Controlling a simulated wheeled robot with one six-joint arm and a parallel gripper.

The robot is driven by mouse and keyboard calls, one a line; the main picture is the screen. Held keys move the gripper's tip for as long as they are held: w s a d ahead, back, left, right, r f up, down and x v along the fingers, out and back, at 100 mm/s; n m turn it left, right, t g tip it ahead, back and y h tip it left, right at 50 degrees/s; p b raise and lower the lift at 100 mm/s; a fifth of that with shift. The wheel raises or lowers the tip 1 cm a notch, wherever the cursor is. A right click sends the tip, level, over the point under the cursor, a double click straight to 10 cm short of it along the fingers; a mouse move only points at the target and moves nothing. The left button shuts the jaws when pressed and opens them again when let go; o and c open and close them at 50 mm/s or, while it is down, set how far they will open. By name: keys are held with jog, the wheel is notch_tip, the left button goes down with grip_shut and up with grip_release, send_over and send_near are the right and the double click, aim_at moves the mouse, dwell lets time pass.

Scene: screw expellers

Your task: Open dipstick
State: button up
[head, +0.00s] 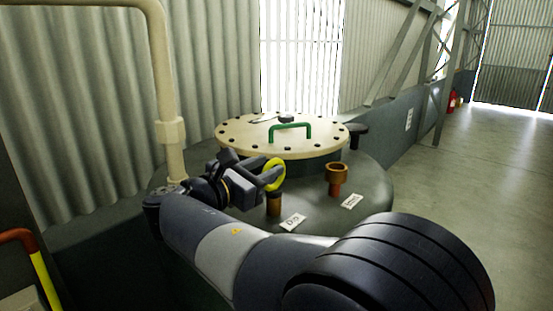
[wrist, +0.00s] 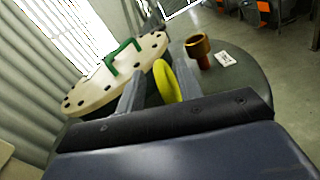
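The dipstick's yellow ring handle (head: 275,172) stands upright above a short brass-coloured tube (head: 274,205) on the dark tank top. In the wrist view the yellow ring (wrist: 168,83) lies between the two grey fingers of my gripper (wrist: 160,72). The fingers are spread, with a clear gap on the ring's left side; the ring looks close to the right finger, and I cannot tell if they touch. In the head view my gripper (head: 266,179) is at the ring and partly covers it. The dipstick's rod is not visible.
A round cream lid (head: 245,135) with bolts and a green handle (head: 291,127) is behind. An orange-brown capped pipe (head: 336,178) stands to the right. White labels (head: 293,222) lie on the tank top. A cream pipe (head: 172,130) rises at left.

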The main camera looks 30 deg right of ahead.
jog(key=shift+p+x, duration=0.3)
jog(key=shift+x, duration=1.7)
grip_shut()
jog(key=shift+r, duration=0.1)
